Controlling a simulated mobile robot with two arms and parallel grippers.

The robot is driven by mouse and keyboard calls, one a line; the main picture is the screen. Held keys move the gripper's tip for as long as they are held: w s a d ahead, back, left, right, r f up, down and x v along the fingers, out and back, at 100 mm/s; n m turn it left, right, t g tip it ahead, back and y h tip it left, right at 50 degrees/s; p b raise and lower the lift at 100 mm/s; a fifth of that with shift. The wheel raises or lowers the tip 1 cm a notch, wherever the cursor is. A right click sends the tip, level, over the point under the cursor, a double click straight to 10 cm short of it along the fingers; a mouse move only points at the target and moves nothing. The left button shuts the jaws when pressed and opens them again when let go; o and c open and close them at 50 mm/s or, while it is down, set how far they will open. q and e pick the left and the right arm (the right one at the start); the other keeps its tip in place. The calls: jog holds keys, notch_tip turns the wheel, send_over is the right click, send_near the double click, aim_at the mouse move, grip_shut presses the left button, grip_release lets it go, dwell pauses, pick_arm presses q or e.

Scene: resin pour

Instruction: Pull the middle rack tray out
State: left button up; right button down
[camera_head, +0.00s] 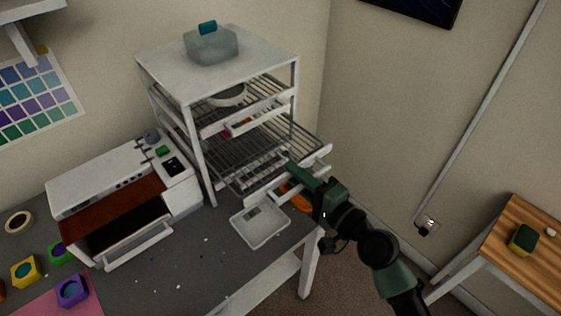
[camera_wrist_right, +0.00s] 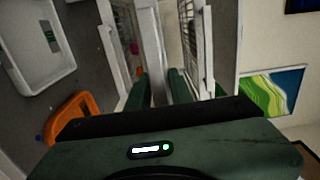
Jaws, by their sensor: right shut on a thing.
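The white rack (camera_head: 199,150) stands at the back of the work table with wire trays at several heights. My right gripper (camera_head: 294,174) is shut on the white front bar (camera_head: 318,159) of a wire tray (camera_head: 250,172) below the upper one. This tray sticks out past the rack's front posts. In the right wrist view the white bar (camera_wrist_right: 150,40) runs between the two fingers (camera_wrist_right: 160,88). The upper wire tray (camera_head: 268,90) carries a round pale dish (camera_head: 228,95) and has its own white front bar (camera_head: 240,121). My left gripper is not in view.
A white shallow tray (camera_head: 262,238) and an orange object (camera_head: 297,197) lie just below my gripper. A white oven-like unit (camera_head: 110,185) stands left of the rack. A lidded translucent box (camera_head: 211,45) sits on the rack top. A wooden side table (camera_head: 525,262) is at the right.

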jog(key=shift+s+d+r, duration=0.1)
jog(key=shift+s+d, duration=0.3)
jog(key=shift+s, duration=0.15)
jog(key=c, duration=1.4)
grip_release()
jog(key=shift+c, duration=0.2)
jog(key=shift+s, duration=0.1)
jog(key=b+v, duration=0.3)
jog(key=v, duration=0.4)
jog(key=shift+s+d, duration=0.25)
